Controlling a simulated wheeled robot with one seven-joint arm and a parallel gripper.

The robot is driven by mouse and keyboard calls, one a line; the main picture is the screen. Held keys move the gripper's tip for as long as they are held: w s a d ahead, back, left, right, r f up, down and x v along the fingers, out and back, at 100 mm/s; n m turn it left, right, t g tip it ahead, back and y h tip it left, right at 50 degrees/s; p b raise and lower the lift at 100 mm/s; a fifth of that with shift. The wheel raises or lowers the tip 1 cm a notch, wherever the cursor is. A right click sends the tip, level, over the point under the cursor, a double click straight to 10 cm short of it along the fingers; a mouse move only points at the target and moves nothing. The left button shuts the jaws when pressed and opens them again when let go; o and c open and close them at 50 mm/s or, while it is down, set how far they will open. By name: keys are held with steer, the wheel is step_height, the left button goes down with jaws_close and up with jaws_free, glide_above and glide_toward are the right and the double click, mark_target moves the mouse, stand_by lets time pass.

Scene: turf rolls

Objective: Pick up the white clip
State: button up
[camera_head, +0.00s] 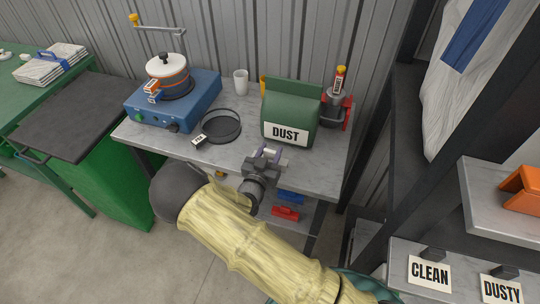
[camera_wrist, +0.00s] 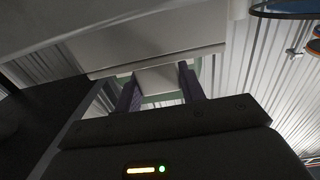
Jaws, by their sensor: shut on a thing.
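My gripper (camera_head: 267,156) is above the front of the grey workbench, in front of the green DUST bag. Its two purple fingers are shut on a small pale thing, which I take to be the white clip (camera_head: 269,152). In the wrist view the fingers of my gripper (camera_wrist: 160,82) stand on either side of the pale clip (camera_wrist: 161,77). Most of the clip's shape is hidden by the fingers and by shadow.
The workbench (camera_head: 326,178) carries the green DUST bag (camera_head: 287,108), a blue machine (camera_head: 205,98), a dark sieve (camera_head: 220,126), a white cup (camera_head: 240,82) and a red-and-grey tool (camera_head: 336,108). Blue and red items lie on a shelf below. Shelves with CLEAN (camera_head: 429,273) and DUSTY (camera_head: 500,290) labels stand right.

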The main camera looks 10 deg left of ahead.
mark_target(269, 151)
step_height(269, 151, up, 10)
steer(key=shift+b, duration=0.65)
steer(key=shift+w, duration=0.1)
steer(key=shift+s, duration=0.25)
